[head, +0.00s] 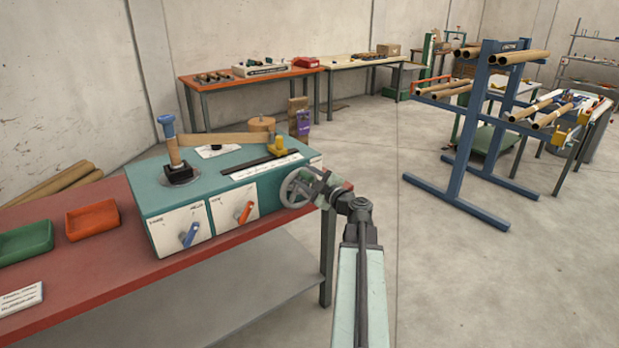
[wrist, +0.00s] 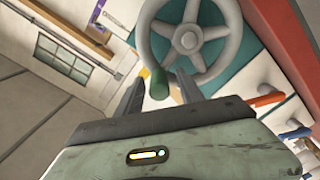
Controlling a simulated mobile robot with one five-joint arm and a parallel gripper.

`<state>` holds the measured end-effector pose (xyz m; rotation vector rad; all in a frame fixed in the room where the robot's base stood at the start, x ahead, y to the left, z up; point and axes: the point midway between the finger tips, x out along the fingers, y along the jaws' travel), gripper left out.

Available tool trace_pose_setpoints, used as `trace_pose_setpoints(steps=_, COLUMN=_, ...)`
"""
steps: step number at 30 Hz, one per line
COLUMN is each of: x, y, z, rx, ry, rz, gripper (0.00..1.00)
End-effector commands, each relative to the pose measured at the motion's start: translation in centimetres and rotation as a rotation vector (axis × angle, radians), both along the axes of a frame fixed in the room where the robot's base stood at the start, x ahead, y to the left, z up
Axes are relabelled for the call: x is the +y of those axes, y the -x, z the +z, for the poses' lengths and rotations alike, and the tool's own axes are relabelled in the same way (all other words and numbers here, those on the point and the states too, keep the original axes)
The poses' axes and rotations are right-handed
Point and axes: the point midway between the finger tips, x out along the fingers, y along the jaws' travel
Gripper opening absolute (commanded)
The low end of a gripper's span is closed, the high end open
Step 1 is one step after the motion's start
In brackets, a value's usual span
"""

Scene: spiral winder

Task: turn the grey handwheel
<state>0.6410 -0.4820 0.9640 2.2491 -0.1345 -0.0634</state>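The grey handwheel (head: 302,187) is on the right end of the teal machine box (head: 150,191) on the red bench. In the wrist view the spoked handwheel (wrist: 188,40) fills the top middle, with a green handle (wrist: 158,84) at its lower left rim. My gripper (head: 327,186) reaches in from the right beside the wheel. In the wrist view my gripper (wrist: 158,78) is open, with one finger on each side of the green handle. Gaps show between the handle and the fingers, so it is not gripped.
An orange lever (head: 245,212) and a blue lever (head: 190,235) are on the box's front. Orange (head: 92,219) and green (head: 26,241) trays lie on the red bench (head: 110,268). A blue rack (head: 470,130) stands at the right, with clear floor before it.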

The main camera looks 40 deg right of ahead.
Motion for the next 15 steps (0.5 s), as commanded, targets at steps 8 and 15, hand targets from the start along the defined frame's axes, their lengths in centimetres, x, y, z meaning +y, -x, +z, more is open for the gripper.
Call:
trace_pose_setpoints(steps=8, x=0.0, y=0.9, z=0.0, rx=0.001, ry=0.001, rz=-0.004, gripper=0.44)
trace_pose_setpoints(steps=15, x=0.7, y=5.5, z=0.0, rx=0.000, ry=0.001, rz=-0.005, gripper=0.44)
